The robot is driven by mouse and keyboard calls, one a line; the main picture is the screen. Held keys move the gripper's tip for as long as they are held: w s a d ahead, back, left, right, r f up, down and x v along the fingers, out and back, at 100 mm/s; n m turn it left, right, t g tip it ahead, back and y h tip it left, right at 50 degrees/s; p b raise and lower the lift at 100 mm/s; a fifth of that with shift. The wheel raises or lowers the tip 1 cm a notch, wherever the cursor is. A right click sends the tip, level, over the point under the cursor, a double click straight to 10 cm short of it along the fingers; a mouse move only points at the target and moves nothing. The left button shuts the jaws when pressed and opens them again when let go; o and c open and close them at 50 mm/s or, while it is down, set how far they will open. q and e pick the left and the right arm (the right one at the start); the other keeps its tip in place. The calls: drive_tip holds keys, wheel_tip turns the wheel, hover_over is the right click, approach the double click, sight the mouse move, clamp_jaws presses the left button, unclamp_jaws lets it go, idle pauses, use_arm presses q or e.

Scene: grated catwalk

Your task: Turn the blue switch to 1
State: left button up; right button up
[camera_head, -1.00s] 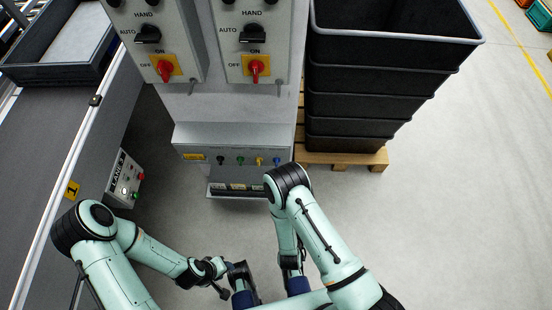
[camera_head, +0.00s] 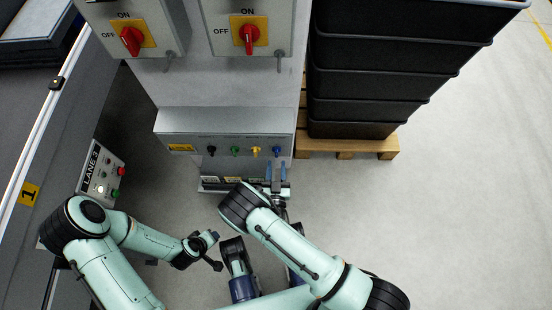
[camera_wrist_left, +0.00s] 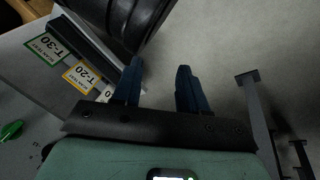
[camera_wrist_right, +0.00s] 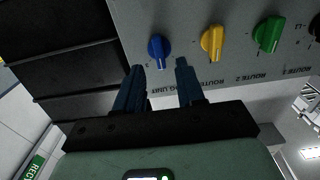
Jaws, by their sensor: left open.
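The blue switch (camera_head: 276,150) is at the right end of a row of knobs on the low sloped grey panel (camera_head: 190,120). In the right wrist view the blue switch (camera_wrist_right: 158,49) stands upside down, just beyond the fingertips. My right gripper (camera_head: 276,168) is open and empty in front of the blue switch; its fingers (camera_wrist_right: 160,66) are spread to either side of the knob's line, and contact cannot be seen. The number at its pointer is too small to read. My left gripper (camera_wrist_left: 158,72) is open and empty, low by the labelled plates.
Yellow (camera_wrist_right: 212,43), green (camera_wrist_right: 268,34) and black (camera_head: 211,151) knobs sit beside the blue switch. Red rotary switches (camera_head: 249,38) are above. Stacked black crates (camera_head: 360,80) on a pallet (camera_head: 345,146) stand at right. A LANE 3 box (camera_head: 103,175) is at left. The floor at right is clear.

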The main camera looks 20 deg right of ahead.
sight(276, 155)
use_arm(q)
drive_tip(key=shift+s+a+f+g+b, duration=0.2)
drive_tip(key=shift+s+f+g+b, duration=0.3)
drive_tip(key=shift+s+f, duration=0.8)
use_arm(e)
drive_tip(key=shift+x, duration=1.95)
clamp_jaws()
use_arm(q)
drive_tip(key=shift+r, duration=0.15)
use_arm(e)
drive_tip(key=shift+n, duration=0.3)
drive_tip(key=n, duration=0.3)
drive_tip(key=shift+a+p, duration=0.1)
drive_tip(key=shift+p, duration=0.2)
drive_tip(key=n, duration=0.3)
drive_tip(key=shift+f, duration=0.1)
use_arm(q)
drive_tip(key=shift+w+d+r+t, duration=0.1)
drive_tip(key=shift+w+r+t, duration=0.2)
drive_tip(key=shift+w+r, duration=0.25)
use_arm(e)
drive_tip(key=shift+n, duration=1.1)
use_arm(q)
drive_tip(key=shift+f, duration=0.1)
